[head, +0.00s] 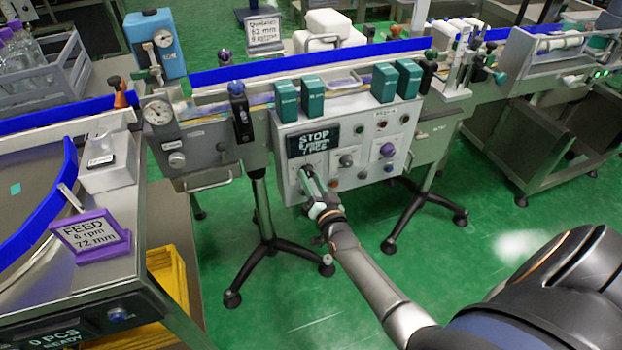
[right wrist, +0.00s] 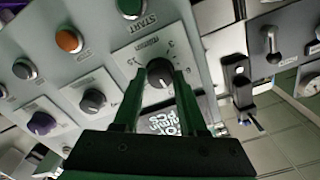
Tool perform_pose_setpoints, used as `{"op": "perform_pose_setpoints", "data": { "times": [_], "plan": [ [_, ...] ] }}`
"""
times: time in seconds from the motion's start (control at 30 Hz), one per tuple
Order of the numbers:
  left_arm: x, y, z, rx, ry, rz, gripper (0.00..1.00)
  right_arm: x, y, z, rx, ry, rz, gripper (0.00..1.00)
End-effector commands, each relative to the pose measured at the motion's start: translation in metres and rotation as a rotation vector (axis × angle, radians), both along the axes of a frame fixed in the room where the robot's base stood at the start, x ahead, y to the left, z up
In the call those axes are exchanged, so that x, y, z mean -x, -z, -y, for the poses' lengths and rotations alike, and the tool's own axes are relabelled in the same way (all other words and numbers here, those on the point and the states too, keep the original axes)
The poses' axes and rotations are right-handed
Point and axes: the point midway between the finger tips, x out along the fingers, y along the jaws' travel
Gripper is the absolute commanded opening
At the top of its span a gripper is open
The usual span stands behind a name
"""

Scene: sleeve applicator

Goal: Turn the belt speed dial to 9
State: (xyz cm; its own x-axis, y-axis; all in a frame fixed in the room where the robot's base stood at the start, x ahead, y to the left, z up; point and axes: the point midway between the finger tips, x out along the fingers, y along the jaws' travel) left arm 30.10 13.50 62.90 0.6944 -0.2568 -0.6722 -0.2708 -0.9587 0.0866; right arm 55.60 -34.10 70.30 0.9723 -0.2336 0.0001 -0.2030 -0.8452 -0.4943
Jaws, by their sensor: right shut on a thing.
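My right gripper (head: 312,183) reaches the front of the grey control panel (head: 350,112), just below its display. In the right wrist view, the gripper's two green fingers (right wrist: 158,82) are shut on the sides of a dark round dial (right wrist: 160,72) on a pale scale plate with printed numbers. The plate's label and the dial's exact pointer position are too small to read surely. In the head view the gripper hides this dial. The dark display (head: 313,142) reads STOP, with smaller lines below, the last seeming to be 7 PCS. My left gripper is not in view.
Beside the held dial are another dark knob (right wrist: 92,101), a purple knob (right wrist: 42,123), an orange button (right wrist: 69,40) and a green START button (right wrist: 130,7). A purple FEED sign (head: 90,236) stands at left. Tripod legs (head: 262,245) stand below the panel.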

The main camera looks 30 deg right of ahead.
Motion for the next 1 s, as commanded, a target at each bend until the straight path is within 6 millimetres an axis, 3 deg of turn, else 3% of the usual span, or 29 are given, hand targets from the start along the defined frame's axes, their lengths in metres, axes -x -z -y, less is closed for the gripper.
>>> {"op": "perform_pose_setpoints", "data": {
  "times": [0.37,0.87,0.9,1.0],
  "plan": [
    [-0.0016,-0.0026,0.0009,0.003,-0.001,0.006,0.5,-0.0006,-0.001,0.0002,-0.138,0.0,0.035,0.0],
    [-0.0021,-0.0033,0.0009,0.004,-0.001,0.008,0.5,-0.0007,-0.0013,-0.0001,-0.153,-0.001,0.04,0.0],
    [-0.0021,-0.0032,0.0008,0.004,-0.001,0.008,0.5,-0.0007,-0.0014,0.0,-0.153,-0.001,0.04,0.44],
    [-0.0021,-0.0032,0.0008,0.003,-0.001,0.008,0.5,-0.0006,-0.0012,-0.0001,-0.152,0.0,0.039,0.55]
  ]
}}
